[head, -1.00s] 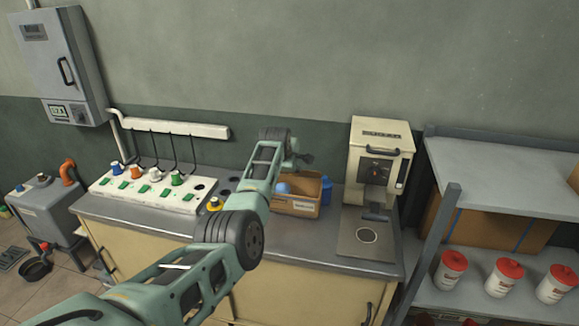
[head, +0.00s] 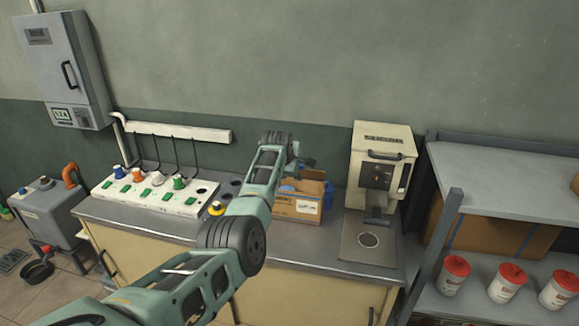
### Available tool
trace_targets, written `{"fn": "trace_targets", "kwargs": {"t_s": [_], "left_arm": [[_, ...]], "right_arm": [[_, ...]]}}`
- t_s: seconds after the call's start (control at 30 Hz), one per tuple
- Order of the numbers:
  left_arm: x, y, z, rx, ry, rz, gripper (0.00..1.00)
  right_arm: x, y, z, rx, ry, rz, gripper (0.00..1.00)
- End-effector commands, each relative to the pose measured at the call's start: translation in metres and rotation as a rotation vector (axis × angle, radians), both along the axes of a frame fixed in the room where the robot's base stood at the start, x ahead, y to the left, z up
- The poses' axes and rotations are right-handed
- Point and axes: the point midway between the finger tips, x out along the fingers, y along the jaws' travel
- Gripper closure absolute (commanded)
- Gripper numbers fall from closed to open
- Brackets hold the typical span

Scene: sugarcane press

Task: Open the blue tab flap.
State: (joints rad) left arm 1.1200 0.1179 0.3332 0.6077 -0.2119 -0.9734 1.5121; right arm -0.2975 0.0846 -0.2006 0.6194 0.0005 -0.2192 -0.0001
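A small open cardboard box (head: 296,208) with a white label stands on the counter, left of the cream machine. Blue shapes show at it: a rounded blue one (head: 286,190) inside or behind its left part, and a blue one (head: 328,194) at its right edge. I cannot tell which of these is the blue tab flap. A cardboard panel (head: 313,174) stands up at the back right of the box. My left gripper (head: 305,163) is above the box's back left, small and mostly hidden by my wrist. Its fingers and any contact are unclear. My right gripper is out of view.
The cream machine (head: 382,160) stands right of the box. A white strip with coloured plugs (head: 150,190) and a yellow-topped item (head: 216,208) lie to the left. A metal shelf (head: 510,185) with red-lidded tubs (head: 453,275) is at the right. The counter front is clear.

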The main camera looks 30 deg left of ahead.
Motion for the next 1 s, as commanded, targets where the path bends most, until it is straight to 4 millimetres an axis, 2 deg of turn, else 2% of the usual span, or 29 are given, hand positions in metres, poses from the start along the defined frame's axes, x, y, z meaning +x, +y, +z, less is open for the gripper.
{"fn": "trace_targets", "kwargs": {"t_s": [0.3, 0.8, 1.0], "left_arm": [[-0.015, -0.004, 0.017, -0.001, -0.003, 0.000, 0.77], [-0.060, -0.016, 0.069, 0.000, -0.004, -0.001, 0.77], [-0.073, -0.018, 0.084, -0.001, -0.003, 0.000, 0.77]], "right_arm": [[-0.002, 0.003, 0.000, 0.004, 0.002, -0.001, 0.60], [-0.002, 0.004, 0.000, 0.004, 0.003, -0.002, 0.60], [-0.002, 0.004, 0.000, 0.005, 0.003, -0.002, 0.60]]}}
